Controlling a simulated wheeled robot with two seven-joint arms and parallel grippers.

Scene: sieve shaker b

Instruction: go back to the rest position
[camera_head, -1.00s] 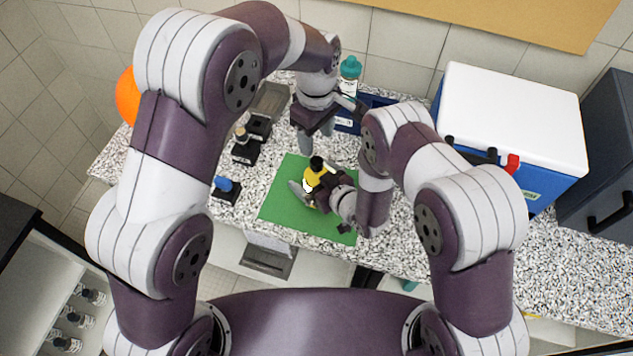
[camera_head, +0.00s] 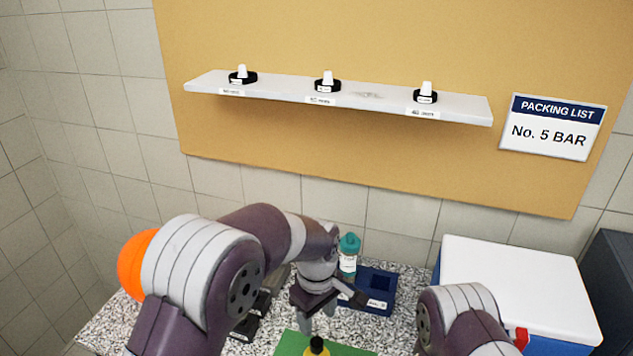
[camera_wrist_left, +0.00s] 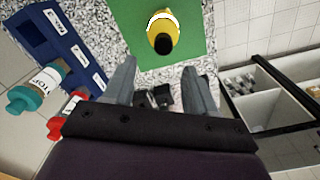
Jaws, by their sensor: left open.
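My left gripper (camera_head: 318,322) hangs over the worktop with its fingers pointing down. In the left wrist view its two fingers (camera_wrist_left: 158,85) are apart with nothing held between them. A yellow bottle-like thing with a black top (camera_wrist_left: 163,32) stands on the green mat (camera_wrist_left: 195,45), apart from the fingers. Its black top also shows at the bottom edge of the head view (camera_head: 317,345). My right gripper is out of view; only part of my right arm shows at the lower right.
A blue tray (camera_head: 377,290) and a teal-capped bottle (camera_head: 348,262) stand behind my left gripper. A white-lidded cooler (camera_head: 515,285) is at right, an orange ball (camera_head: 135,265) at left. A wall shelf (camera_head: 375,98) holds three black-and-white pieces beside a "No. 5 BAR" sign (camera_head: 552,127).

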